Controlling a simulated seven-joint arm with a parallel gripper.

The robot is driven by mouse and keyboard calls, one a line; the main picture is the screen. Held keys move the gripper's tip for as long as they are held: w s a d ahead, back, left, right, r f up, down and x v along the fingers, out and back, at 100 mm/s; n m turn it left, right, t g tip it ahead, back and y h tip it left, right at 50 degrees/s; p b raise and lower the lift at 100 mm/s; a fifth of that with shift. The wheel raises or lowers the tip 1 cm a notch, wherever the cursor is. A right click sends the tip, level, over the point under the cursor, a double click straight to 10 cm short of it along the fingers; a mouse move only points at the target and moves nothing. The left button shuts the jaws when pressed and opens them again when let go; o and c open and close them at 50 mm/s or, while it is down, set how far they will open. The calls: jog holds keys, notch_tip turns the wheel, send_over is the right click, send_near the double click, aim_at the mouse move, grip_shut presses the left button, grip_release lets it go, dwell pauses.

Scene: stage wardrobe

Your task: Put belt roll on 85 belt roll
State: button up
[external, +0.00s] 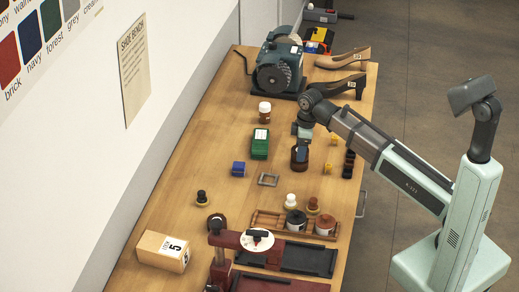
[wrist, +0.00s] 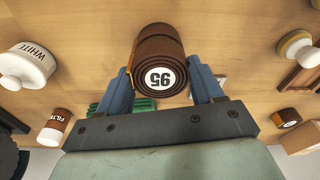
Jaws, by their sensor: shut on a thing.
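My gripper (wrist: 163,90) is shut on a brown belt roll (wrist: 155,45) with a round white label; the digits are upside down and look like 95. The blue fingers press its two sides. In the external view the fingers (external: 301,153) and held roll (external: 299,165) show over the middle of the bench; any gap below is hard to judge. I cannot identify the 85 belt roll for sure. A small dark stack (external: 348,165) stands right of my gripper, and a brown round thing (external: 217,222) lies near the press; no number is readable on either.
Small yellow pieces (external: 328,168) are just right. A wooden rack (external: 266,222) with jars stands in front, a grinder (external: 279,70) behind.

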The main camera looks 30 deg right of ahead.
jog(key=shift+f, duration=0.4)
jog(key=shift+f, duration=0.1)
jog(key=o, duration=1.1)
notch_tip(320, 180, up, 12)
jog(key=d, duration=0.1)
jog(key=shift+s, duration=0.45)
jog(key=shift+d, duration=0.1)
